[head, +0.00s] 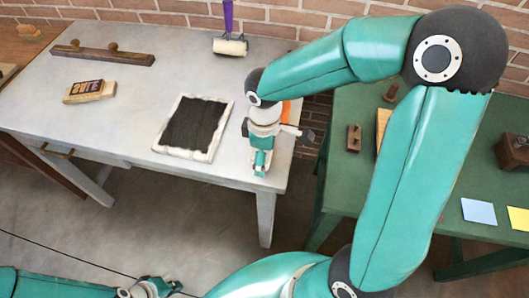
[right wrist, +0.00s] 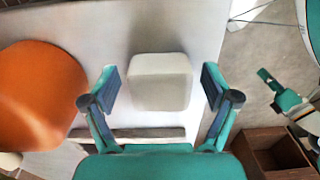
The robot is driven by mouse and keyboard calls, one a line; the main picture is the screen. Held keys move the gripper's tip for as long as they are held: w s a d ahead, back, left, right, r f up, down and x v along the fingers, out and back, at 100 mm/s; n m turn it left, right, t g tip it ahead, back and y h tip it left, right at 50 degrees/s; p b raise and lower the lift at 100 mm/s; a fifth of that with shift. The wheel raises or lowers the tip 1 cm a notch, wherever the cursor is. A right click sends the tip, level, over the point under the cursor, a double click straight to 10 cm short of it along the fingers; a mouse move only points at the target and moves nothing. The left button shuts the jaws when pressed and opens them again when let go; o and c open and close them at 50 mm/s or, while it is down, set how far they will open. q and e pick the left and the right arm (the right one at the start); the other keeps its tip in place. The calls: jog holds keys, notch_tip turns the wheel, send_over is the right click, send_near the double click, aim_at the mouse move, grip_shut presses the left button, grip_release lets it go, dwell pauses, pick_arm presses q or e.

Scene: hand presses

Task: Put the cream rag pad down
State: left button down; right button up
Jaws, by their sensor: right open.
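The cream rag pad (right wrist: 160,82) shows in the right wrist view as a pale, rounded block on the light grey tabletop (right wrist: 110,35). It lies between the two spread fingers of my right gripper (right wrist: 161,88), with a gap on each side. In the head view my right gripper (head: 262,165) is low over the right end of the grey table, and the pad is hidden there. My left gripper (head: 160,288) is at the bottom edge of the head view, away from the table. It looks empty, with its fingers apart, in the right wrist view (right wrist: 272,92).
An orange round thing (right wrist: 38,92) lies beside the pad, close to my right gripper. A black slab in a white frame (head: 195,125), a purple-handled roller (head: 230,45) and a lettered block (head: 90,91) are on the grey table. A green table (head: 350,185) stands at right.

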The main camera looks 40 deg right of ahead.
notch_tip(320, 180, up, 12)
jog(key=p, duration=0.1)
jog(key=shift+r, duration=0.15)
dwell(0.4)
dwell(0.4)
